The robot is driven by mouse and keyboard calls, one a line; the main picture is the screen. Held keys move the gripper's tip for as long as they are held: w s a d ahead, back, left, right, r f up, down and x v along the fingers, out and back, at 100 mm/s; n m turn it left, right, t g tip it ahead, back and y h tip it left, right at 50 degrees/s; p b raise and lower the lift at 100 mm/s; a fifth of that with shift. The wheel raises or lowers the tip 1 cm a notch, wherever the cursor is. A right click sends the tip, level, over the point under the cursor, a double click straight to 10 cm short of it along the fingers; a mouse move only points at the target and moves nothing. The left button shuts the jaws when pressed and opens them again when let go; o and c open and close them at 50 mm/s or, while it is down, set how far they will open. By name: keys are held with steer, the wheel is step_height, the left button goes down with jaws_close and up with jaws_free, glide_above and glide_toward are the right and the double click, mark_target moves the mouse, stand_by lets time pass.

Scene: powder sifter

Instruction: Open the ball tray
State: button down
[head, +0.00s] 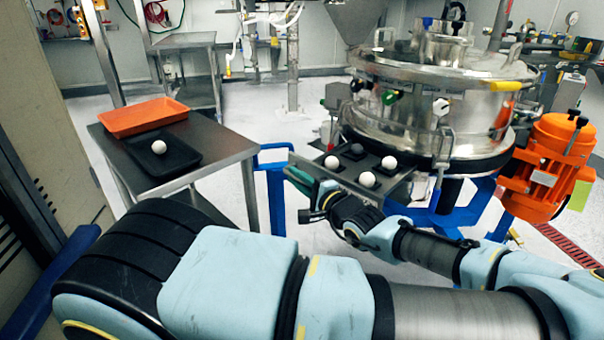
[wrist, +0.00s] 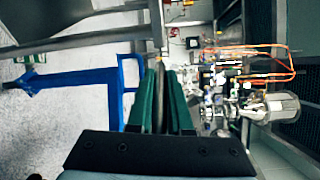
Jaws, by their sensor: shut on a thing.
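The ball tray (head: 400,183) is a grey metal plate at the front of the round steel sifter (head: 440,95). In the wrist view the green fingers (wrist: 161,85) are close together around a thin, brownish edge. It appears to be part of the ball tray, but the exact contact point is hard to make out.
A steel side table (head: 222,146) at left bears an orange tray (head: 144,116) and a black tray (head: 178,158) with a white ball (head: 159,147). Blue frame bars (head: 276,200) stand between table and sifter. An orange motor (head: 555,150) is at right.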

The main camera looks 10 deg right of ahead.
steer(key=c, duration=0.8)
jaws_free()
steer(key=shift+c, duration=0.2)
steer(key=b+v, duration=0.2)
steer(key=v, duration=0.9)
steer(key=shift+a+f, duration=0.1)
